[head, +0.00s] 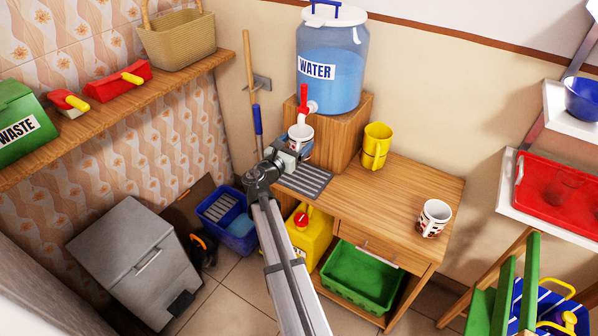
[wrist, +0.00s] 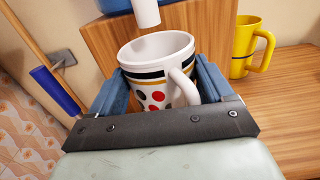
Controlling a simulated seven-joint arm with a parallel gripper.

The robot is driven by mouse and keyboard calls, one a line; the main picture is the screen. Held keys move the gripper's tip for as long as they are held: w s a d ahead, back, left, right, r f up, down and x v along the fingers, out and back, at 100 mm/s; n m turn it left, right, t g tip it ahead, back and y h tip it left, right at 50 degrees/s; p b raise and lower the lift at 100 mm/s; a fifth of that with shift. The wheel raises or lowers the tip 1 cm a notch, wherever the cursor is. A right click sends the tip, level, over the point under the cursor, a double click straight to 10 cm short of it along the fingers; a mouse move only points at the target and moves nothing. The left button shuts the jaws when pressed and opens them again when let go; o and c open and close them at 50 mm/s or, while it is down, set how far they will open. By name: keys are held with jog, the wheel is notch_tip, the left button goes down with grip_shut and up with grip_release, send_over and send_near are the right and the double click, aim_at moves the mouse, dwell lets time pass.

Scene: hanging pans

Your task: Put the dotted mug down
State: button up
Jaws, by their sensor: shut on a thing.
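The dotted mug (wrist: 156,70) is white with red and black dots and black and yellow bands near its rim. My gripper (wrist: 155,88) is shut on it, with a blue finger on each side and the handle towards the camera at right. In the head view the mug (head: 300,133) is held upright just under the red-handled tap (head: 306,102) of the water jug (head: 331,68). It is in front of the jug's wooden block, above the dark drip grate (head: 304,181). The mug's base is hidden by my gripper.
A yellow mug (head: 376,145) stands on the wooden table (head: 400,190) right of the block. A white patterned mug (head: 434,217) stands near the table's right end. The tabletop between them is clear. A broom handle (head: 252,100) leans behind, left of my gripper.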

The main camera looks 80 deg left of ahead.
jog(key=shift+f, duration=4.75)
jog(key=shift+f, duration=0.1)
jog(key=o, duration=1.3)
jog(key=shift+c, duration=0.2)
jog(key=shift+s+d, duration=0.1)
jog(key=v, duration=1.1)
jog(key=shift+s+d, duration=0.25)
